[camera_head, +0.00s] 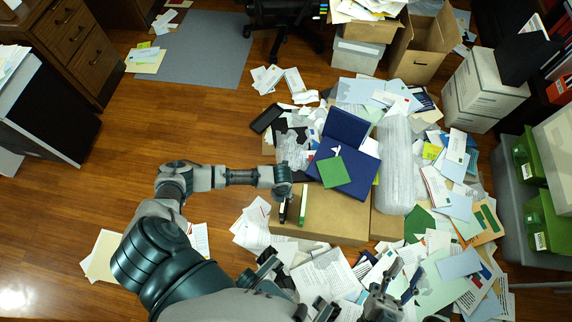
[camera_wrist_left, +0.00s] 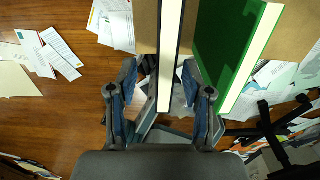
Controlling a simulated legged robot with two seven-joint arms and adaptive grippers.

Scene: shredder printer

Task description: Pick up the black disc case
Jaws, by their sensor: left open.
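The black disc case (camera_head: 283,211) stands upright on the brown cardboard box in the head view. In the left wrist view the black disc case (camera_wrist_left: 168,60) shows as a long cream edge with dark sides. My left gripper (camera_head: 285,194) points down over it. In the wrist view the open fingers of my left gripper (camera_wrist_left: 164,95) lie on either side of the case, with gaps between. A green case (camera_head: 303,206) stands just right of it and also shows in the wrist view (camera_wrist_left: 228,50). My right gripper (camera_head: 405,272) appears open and empty over papers.
The cardboard box (camera_head: 345,215) bears a blue binder (camera_head: 355,175) with a small green item on it. A grey wrapped roll (camera_head: 395,165) lies to its right. Loose papers (camera_head: 320,275) cover the floor around. Bare wooden floor (camera_head: 90,190) is free at left.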

